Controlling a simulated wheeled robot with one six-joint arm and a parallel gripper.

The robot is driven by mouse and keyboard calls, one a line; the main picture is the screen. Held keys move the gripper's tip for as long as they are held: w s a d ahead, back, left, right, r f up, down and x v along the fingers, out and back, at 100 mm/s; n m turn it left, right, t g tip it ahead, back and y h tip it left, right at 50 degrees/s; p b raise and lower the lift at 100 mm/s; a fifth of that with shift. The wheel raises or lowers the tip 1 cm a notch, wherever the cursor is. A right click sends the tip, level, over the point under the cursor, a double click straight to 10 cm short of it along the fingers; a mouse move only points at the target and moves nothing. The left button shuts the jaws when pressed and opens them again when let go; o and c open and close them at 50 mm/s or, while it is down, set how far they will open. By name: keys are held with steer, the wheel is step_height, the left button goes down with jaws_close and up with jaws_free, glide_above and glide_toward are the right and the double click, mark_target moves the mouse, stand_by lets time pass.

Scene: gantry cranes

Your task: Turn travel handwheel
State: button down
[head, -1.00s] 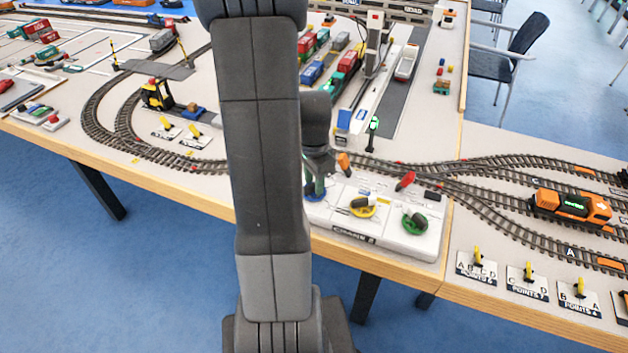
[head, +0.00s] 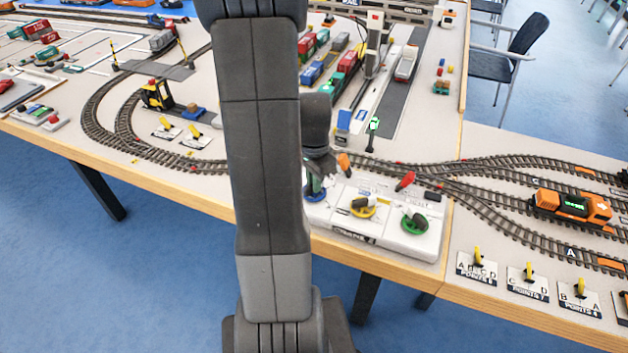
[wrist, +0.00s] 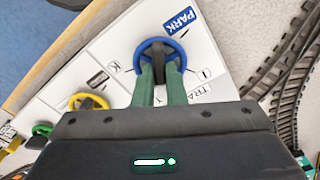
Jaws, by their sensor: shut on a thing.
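The travel handwheel is a blue ring with a dark raised grip across it (wrist: 140,57), lying on a white control panel. In the wrist view my gripper (wrist: 160,68) has its two green fingers shut on the dark grip, from above. A "PARK" label and partly covered lettering starting "TRA" show beside the wheel. In the head view the blue rim (head: 316,197) shows at the panel's left end, partly hidden by my arm, with my gripper (head: 314,187) over it.
The panel (head: 398,241) also bears a yellow handwheel (head: 370,212) and a green handwheel (head: 405,228) to the right. Tracks run behind it, with an orange locomotive (head: 570,206) at the right.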

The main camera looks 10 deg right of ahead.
steer(key=n, duration=0.6)
steer(key=shift+n+b, duration=0.3)
steer(key=shift+n, duration=0.1)
steer(key=n, duration=0.5)
steer(key=shift+n, duration=0.4)
steer(key=c, duration=1.5)
jaws_free()
step_height(320, 180, up, 14)
steer(key=shift+f+p, duration=0.1)
steer(key=shift+p, duration=0.3)
